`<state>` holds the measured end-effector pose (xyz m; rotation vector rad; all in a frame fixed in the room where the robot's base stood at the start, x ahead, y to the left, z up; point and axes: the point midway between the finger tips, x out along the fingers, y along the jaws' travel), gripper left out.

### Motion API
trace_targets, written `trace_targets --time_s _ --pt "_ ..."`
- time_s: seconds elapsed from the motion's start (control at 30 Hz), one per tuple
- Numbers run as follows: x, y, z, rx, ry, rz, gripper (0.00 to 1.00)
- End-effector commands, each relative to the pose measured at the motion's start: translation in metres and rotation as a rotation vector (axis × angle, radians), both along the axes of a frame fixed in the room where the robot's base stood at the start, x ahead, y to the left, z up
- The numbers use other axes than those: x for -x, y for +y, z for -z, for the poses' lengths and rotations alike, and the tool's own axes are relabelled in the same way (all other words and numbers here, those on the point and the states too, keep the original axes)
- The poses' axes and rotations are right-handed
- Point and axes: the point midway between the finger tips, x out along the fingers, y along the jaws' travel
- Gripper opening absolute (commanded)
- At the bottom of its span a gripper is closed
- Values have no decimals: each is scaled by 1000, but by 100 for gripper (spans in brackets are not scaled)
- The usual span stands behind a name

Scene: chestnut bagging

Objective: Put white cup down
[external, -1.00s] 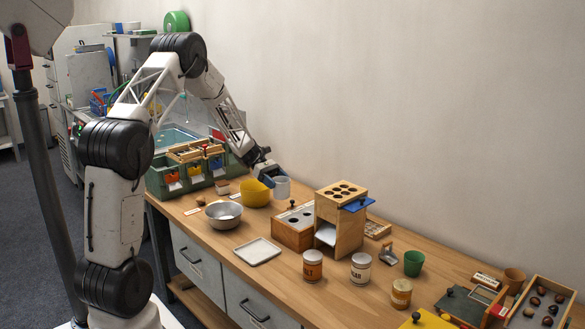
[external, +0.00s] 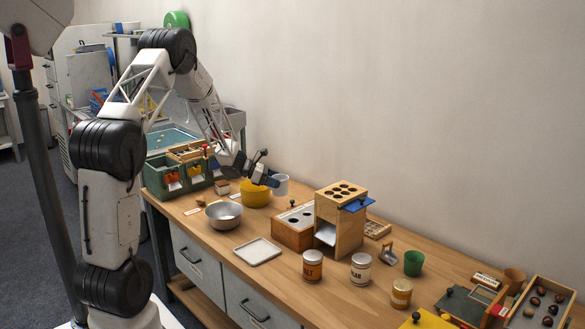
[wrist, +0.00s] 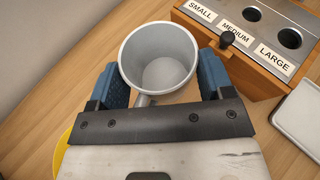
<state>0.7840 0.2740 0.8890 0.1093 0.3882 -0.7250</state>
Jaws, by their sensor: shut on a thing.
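The white cup (wrist: 160,58) sits upright between the two blue fingers of my gripper (wrist: 158,85) in the wrist view. Its open top faces the camera and it looks empty. Its handle points back toward the gripper's body. In the external view the cup (external: 281,184) is at the end of my gripper (external: 273,181), behind the yellow bowl (external: 256,196), near the wall side of the table. My gripper is shut on the cup. Whether the cup's bottom touches the table I cannot tell.
The wooden box marked small, medium and large (wrist: 262,55) stands right of the cup. A metal bowl (external: 223,215) and a pale tray (external: 258,252) lie nearer the front edge. Bare wooden tabletop (wrist: 85,75) shows left of the cup.

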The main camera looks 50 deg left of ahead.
Motion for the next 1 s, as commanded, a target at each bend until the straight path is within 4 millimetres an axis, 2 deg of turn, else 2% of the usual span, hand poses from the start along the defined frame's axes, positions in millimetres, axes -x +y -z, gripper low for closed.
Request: trace_targets --time_s 0.37,0.8,1.0 --pt "0 0 6 0 0 2 47" --pt "0 0 57 0 0 3 47" --pt "0 0 63 0 0 2 47"
